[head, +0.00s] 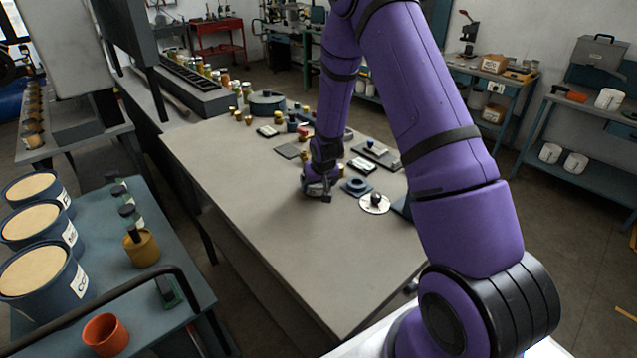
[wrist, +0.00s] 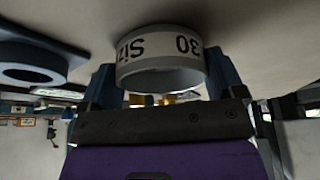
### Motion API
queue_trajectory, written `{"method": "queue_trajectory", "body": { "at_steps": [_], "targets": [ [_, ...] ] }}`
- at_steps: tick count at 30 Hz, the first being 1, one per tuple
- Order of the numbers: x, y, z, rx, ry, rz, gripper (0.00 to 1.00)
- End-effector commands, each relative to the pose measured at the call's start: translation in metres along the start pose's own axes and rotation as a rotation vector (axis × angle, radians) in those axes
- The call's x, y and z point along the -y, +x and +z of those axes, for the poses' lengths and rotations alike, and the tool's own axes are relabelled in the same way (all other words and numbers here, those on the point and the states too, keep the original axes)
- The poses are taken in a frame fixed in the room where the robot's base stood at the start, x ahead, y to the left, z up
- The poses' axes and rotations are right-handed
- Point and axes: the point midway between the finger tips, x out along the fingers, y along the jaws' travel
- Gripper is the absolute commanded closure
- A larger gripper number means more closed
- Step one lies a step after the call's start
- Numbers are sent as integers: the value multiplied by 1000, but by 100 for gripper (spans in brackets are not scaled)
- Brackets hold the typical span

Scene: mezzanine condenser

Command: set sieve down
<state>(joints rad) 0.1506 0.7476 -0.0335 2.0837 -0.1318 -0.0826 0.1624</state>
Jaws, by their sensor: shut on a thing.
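The sieve (wrist: 162,72) is a short pale ring with dark lettering and "30" on its side, seen upside down in the wrist view. My gripper (wrist: 160,85) is shut on it, with a dark blue finger on each side. The sieve is at or very close to the grey tabletop; I cannot tell whether it touches. In the head view my gripper (head: 318,192) is low over the table (head: 255,200), near its middle, and the sieve is not distinguishable there.
A blue piece with a round hole (wrist: 28,72) lies beside the sieve; a blue ringed piece (head: 356,186) and a white disc with a dark knob (head: 375,203) are right of my gripper. Small jars and dark plates crowd the far table. The near tabletop is clear.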

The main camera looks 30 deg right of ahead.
Motion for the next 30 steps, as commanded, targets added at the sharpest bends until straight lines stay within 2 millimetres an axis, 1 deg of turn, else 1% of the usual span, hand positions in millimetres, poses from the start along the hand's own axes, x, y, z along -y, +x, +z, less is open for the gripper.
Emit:
{"method": "queue_trajectory", "body": {
  "at_steps": [8,9,10,16,20,23,30],
  "targets": [
    [0,2,1,0,0,0,37],
    [0,2,1,-1,0,0,5],
    [0,2,1,-1,0,0,0],
    [0,2,1,-1,0,0,0],
    [0,-3,-1,-2,0,0,0],
    [0,-13,-1,-3,0,0,0],
    [-1,-52,-2,-5,0,0,0]
  ]
}}
